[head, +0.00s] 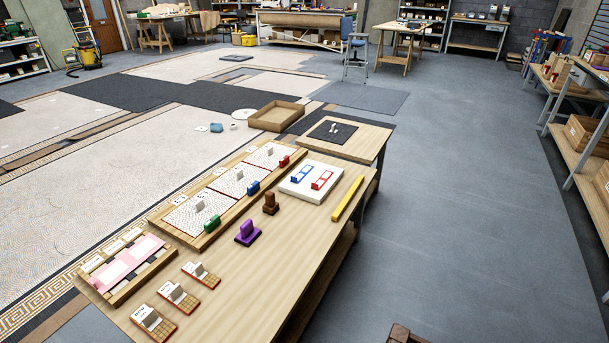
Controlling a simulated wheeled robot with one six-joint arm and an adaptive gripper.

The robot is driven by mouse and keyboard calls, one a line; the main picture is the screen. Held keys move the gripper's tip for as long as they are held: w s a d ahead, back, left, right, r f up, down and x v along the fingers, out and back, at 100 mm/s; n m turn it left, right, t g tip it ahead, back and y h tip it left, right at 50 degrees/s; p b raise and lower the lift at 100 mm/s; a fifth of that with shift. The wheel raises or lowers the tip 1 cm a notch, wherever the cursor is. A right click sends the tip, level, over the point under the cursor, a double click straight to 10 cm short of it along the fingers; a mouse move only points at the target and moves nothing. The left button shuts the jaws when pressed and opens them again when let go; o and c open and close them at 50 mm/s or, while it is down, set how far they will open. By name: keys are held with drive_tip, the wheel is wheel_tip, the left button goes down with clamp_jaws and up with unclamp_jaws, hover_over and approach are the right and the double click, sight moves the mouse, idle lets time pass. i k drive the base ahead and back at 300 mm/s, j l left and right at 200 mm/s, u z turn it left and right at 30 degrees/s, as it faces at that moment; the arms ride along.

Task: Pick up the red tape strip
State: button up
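A red strip-like piece with a pale middle (322,180) lies on a white board (311,196) on the wooden workbench (255,270). It is the likeliest red tape strip, but it is too small to be sure. A similar blue piece (301,174) lies just left of it on the same board. My gripper is not in view.
Open floor (460,200) lies right of the bench.

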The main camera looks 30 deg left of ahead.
sight(325, 176)
drive_tip(key=i+l+u, duration=0.1)
drive_tip(key=i+u, duration=0.4)
drive_tip(key=i+l+u, duration=0.45)
drive_tip(key=i, duration=0.15)
drive_tip(key=i+l+u, duration=0.7)
drive_tip(key=u, duration=0.15)
drive_tip(key=i+l+u, duration=0.15)
drive_tip(key=l+u, duration=0.25)
drive_tip(key=i+l+u, duration=0.15)
drive_tip(key=u, duration=0.2)
drive_tip(key=l+u, duration=0.4)
drive_tip(key=i+l+u, duration=0.1)
drive_tip(key=l+u, duration=0.25)
drive_tip(key=l, duration=0.15)
drive_tip(key=l+u, duration=0.3)
drive_tip(key=l, duration=0.2)
